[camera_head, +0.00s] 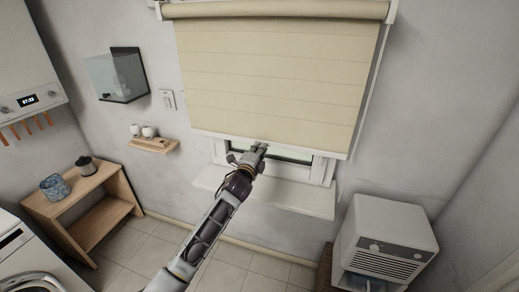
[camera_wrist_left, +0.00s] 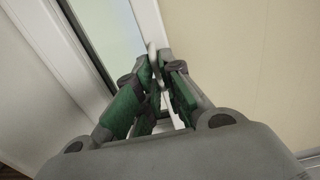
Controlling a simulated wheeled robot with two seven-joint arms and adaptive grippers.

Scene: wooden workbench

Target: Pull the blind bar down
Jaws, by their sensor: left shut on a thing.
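The cream roller blind (camera_head: 275,70) hangs over the window and covers most of it. Its white blind bar (camera_head: 310,149) runs along the lower edge, a little above the sill. My left gripper (camera_head: 258,149) reaches up to the middle of this bar and is shut on it. In the left wrist view, the fingers (camera_wrist_left: 157,85) close around a thin white piece of the bar (camera_wrist_left: 153,55), with the cream blind cloth (camera_wrist_left: 245,50) to the right. The fingers hide part of the bar. My right gripper is not in view.
The white window sill (camera_head: 290,197) lies below the bar, with a strip of window glass (camera_head: 290,155) showing between. A white appliance (camera_head: 385,245) stands at the lower right.

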